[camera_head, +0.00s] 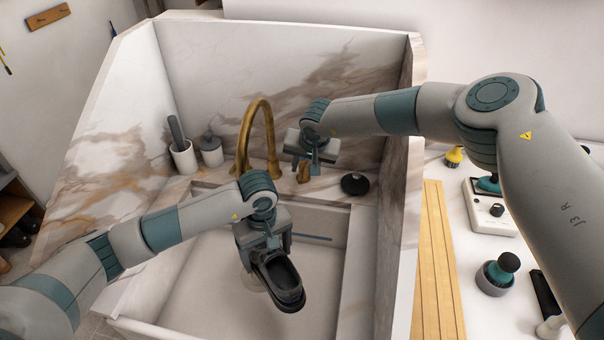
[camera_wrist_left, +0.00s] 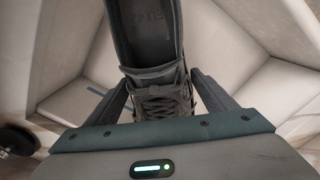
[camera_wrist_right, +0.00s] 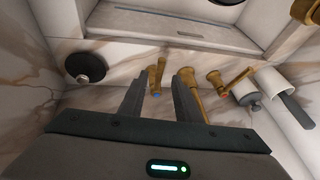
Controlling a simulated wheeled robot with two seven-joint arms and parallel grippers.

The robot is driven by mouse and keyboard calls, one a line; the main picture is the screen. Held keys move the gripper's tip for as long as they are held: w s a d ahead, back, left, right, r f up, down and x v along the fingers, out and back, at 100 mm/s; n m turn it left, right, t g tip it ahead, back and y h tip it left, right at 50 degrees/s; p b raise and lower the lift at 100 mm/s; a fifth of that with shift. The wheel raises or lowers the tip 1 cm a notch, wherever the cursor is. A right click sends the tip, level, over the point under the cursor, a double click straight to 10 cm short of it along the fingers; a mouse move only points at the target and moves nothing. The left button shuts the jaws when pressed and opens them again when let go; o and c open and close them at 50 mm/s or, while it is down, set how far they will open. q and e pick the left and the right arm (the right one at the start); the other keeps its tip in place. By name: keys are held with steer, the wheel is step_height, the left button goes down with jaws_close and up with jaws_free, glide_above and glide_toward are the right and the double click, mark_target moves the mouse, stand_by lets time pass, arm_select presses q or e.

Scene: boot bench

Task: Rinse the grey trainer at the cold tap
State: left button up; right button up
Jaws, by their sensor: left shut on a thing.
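The grey trainer (camera_head: 281,282) hangs over the sink basin, its opening facing up. My left gripper (camera_head: 266,243) is shut on it; in the left wrist view the fingers sit either side of the laced part of the trainer (camera_wrist_left: 160,98). The brass tap (camera_head: 260,125) stands behind, its spout arched. No water shows from it. My right gripper (camera_head: 314,162) is open at the tap's right side. In the right wrist view the blue-marked cold lever (camera_wrist_right: 156,77) stands between its finger tips, with gaps either side. The red-marked lever (camera_wrist_right: 234,82) is right of the spout base.
The pale sink (camera_head: 335,285) has marbled splash walls around it. A dark round stopper-like thing (camera_head: 355,184) lies on the ledge at right. A brush holder (camera_head: 184,156) and a lidded pot (camera_head: 211,150) stand at left. Brushes and a slatted board (camera_head: 437,260) are on the right counter.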

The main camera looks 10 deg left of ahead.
mark_target(301, 175)
steer(key=shift+x, duration=2.65)
jaws_close()
